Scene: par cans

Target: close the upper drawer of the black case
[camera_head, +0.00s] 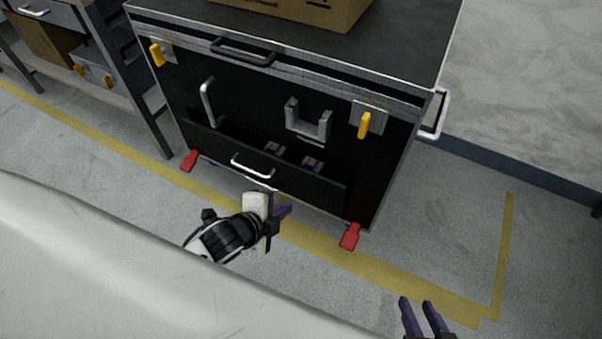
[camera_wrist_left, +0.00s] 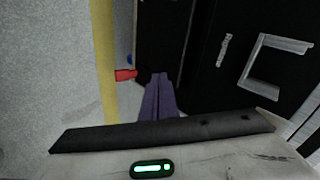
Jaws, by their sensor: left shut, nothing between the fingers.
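The black case (camera_head: 180,85) stands at the top middle of the head view. A black bar handle (camera_head: 243,52) lies along its top front edge; I cannot tell how far the upper drawer is out. A lower front panel (camera_head: 300,186) with a silver handle (camera_head: 253,168) stands out from the case, with a dark gap behind its top edge. My left gripper (camera_head: 285,211) is shut and empty, low in front of that panel. In the left wrist view its purple fingers (camera_wrist_left: 159,82) are together beside the case's black front (camera_wrist_left: 200,85). My right gripper (camera_head: 416,302) is open and empty at the bottom right.
Yellow latches (camera_head: 364,125) and a grey bracket (camera_head: 308,122) are on the case front. Red caster pedals (camera_head: 349,236) stick out at the floor. A cardboard box (camera_head: 310,10) is on top. A shelf unit (camera_head: 125,75) stands left. Floor at right is clear.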

